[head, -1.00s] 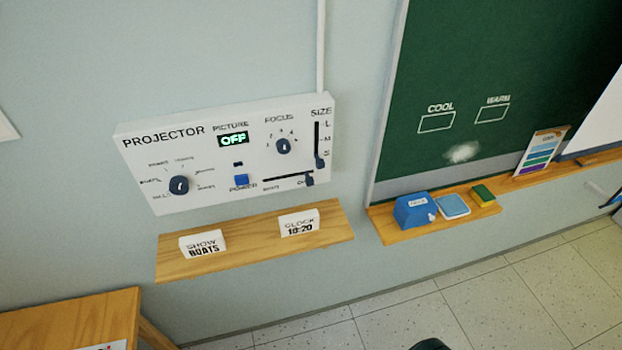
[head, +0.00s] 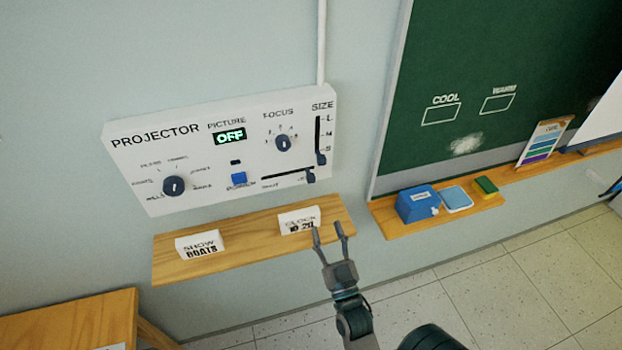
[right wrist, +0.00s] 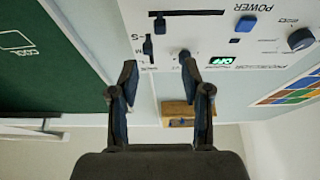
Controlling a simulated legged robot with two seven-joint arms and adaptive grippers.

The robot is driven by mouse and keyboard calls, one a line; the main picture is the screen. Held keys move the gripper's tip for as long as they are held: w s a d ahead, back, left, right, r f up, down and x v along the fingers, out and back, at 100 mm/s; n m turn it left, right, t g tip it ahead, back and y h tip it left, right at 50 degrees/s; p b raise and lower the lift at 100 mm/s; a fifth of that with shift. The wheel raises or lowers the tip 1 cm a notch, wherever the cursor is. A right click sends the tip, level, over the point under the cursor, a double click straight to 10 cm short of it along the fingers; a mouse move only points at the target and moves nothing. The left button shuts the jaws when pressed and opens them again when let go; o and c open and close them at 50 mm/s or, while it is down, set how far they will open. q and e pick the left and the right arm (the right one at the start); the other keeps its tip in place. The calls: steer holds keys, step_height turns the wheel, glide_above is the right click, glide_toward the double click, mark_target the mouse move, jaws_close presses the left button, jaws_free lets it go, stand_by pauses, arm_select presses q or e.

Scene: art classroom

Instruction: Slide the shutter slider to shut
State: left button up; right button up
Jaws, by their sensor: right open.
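The white projector panel (head: 220,150) is on the wall at left centre in the head view. Its shutter slider (head: 310,176) is a dark knob at the right end of a horizontal slot; the small label under the slot's left part seems to read shut. The knob also shows near the top of the upside-down right wrist view (right wrist: 159,25). My right gripper (head: 328,229) is open and empty, below the slider and overlapping the shelf's right part. Its spread fingers (right wrist: 160,75) show in the wrist view, apart from the panel. My left gripper is out of view.
A wooden shelf (head: 255,232) under the panel holds a show sign (head: 200,245) and a clock sign (head: 299,221). A size slider (head: 321,159), focus knob (head: 283,143) and blue power button (head: 239,180) are nearby. The chalkboard ledge (head: 405,232) lies right.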

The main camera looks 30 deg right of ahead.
mark_target(312, 182)
steer(key=p+x, duration=0.1)
steer(key=x, duration=0.4)
steer(key=p+x, duration=0.1)
steer(key=x, duration=0.4)
steer(key=p+x, duration=0.2)
steer(key=x, duration=0.3)
steer(key=shift+w+f, duration=0.1)
steer(key=shift+f, duration=0.15)
steer(key=shift+a, duration=0.1)
jaws_close()
